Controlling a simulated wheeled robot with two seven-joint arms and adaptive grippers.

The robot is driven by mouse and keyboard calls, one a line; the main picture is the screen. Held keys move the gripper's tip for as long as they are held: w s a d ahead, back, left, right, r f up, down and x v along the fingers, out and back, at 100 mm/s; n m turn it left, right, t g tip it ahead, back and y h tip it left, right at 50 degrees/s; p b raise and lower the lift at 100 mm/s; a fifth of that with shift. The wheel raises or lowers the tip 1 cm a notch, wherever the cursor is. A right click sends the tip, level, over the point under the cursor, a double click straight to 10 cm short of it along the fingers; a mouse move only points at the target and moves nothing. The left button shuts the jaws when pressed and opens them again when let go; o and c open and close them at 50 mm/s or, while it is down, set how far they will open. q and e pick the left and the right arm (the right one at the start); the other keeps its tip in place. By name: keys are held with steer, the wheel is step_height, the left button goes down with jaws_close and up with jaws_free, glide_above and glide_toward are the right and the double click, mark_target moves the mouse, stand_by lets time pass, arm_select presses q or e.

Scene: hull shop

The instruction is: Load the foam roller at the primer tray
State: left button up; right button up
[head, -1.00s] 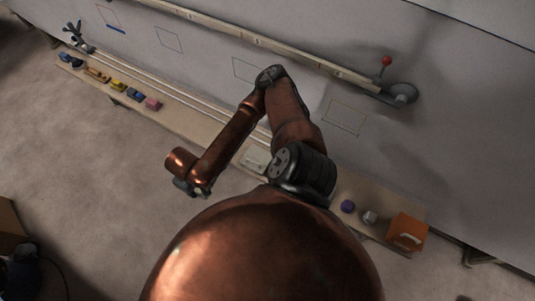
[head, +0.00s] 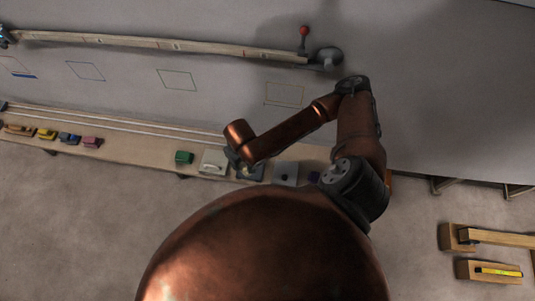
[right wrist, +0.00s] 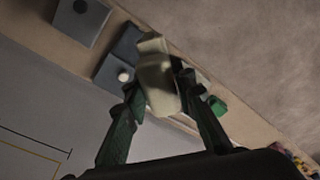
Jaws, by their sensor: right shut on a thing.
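My right gripper (head: 247,172) is over the narrow bench below the grey hull wall. In the right wrist view, the fingers (right wrist: 160,105) are shut on a pale, rounded piece (right wrist: 158,85), which looks like the foam roller. The fingers cover part of it. A dark grey tray-like thing (right wrist: 107,74), probably the primer tray, lies beyond the piece with a small white round spot on it. It also shows partly behind the gripper in the head view (head: 257,176). I cannot tell whether the roller touches it. My left gripper is not in view.
A pale box (head: 213,162) and a green block (head: 183,157) stand left of the tray. A grey box with a dark knob (head: 286,172) and a purple thing (head: 314,177) are to its right. A rail (head: 170,45) with a red-knobbed lever (head: 304,32) runs along the wall.

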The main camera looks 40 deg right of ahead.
arm_select(q)
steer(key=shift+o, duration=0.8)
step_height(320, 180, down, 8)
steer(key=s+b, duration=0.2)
steer(key=b, duration=0.5)
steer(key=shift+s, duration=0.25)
arm_select(e)
steer(key=w+d+f+n+b, duration=0.1)
steer(key=d+f+n+b, duration=0.1)
steer(key=f, duration=0.4)
steer(key=w+d+f+n+b, duration=0.2)
steer(key=f+n+b, duration=0.1)
steer(key=f, duration=0.4)
steer(key=w+d+f+n+b, duration=0.2)
steer(key=d+f, duration=0.1)
steer(key=f, duration=0.4)
steer(key=shift+w+y, duration=0.2)
steer(key=shift+y, duration=0.2)
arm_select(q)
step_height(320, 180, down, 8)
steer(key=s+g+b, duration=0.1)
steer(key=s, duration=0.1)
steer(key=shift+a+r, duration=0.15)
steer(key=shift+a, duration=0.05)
arm_select(e)
steer(key=shift+f+n, duration=0.25)
steer(key=shift+n, duration=0.05)
steer(key=shift+f, duration=0.5)
